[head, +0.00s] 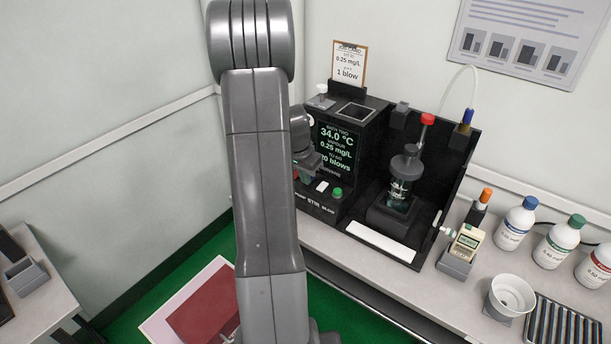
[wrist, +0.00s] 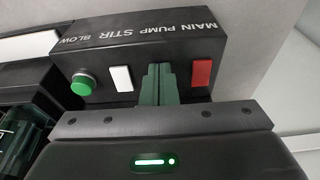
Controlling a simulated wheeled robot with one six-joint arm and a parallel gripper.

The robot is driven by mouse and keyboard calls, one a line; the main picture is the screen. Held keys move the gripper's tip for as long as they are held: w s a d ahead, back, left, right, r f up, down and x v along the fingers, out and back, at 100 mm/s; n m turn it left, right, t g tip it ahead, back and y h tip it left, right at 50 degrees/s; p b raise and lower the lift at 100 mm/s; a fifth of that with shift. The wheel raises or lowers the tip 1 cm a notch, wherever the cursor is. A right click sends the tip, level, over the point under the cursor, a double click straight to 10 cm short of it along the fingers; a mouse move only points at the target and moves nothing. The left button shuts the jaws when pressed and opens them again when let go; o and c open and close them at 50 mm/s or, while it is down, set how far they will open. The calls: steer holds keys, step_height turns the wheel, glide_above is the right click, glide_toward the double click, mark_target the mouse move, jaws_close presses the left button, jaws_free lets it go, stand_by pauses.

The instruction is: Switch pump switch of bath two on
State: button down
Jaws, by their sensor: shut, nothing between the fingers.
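The black bath two unit (head: 345,140) stands on the bench, with a lit screen (head: 338,146) reading "BATH TWO 34.0 °C". Its front panel carries a row of controls labelled MAIN, PUMP, STIR and BLOW. In the wrist view the red main switch (wrist: 201,72) is right of my fingers, and the white stir switch (wrist: 122,78) and green blow button (wrist: 83,84) are left. My gripper (wrist: 158,72) is shut and empty, its dark green fingertips at the panel in the pump position. The pump switch is hidden behind them; its state and any contact cannot be told.
A glass vessel (head: 398,190) stands in a black enclosure right of the unit. A handheld tester (head: 466,243), several capped bottles (head: 515,222), a white cup (head: 511,294) and a rack (head: 563,325) occupy the right bench. My arm covers the unit's left side.

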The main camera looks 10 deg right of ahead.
steer(key=shift+w+d+r, duration=0.1)
steer(key=shift+w+d+r+p, duration=0.25)
steer(key=shift+w+d+p, duration=0.05)
steer(key=shift+w+d, duration=0.1)
steer(key=v, duration=1.4)
steer(key=shift+f, duration=0.25)
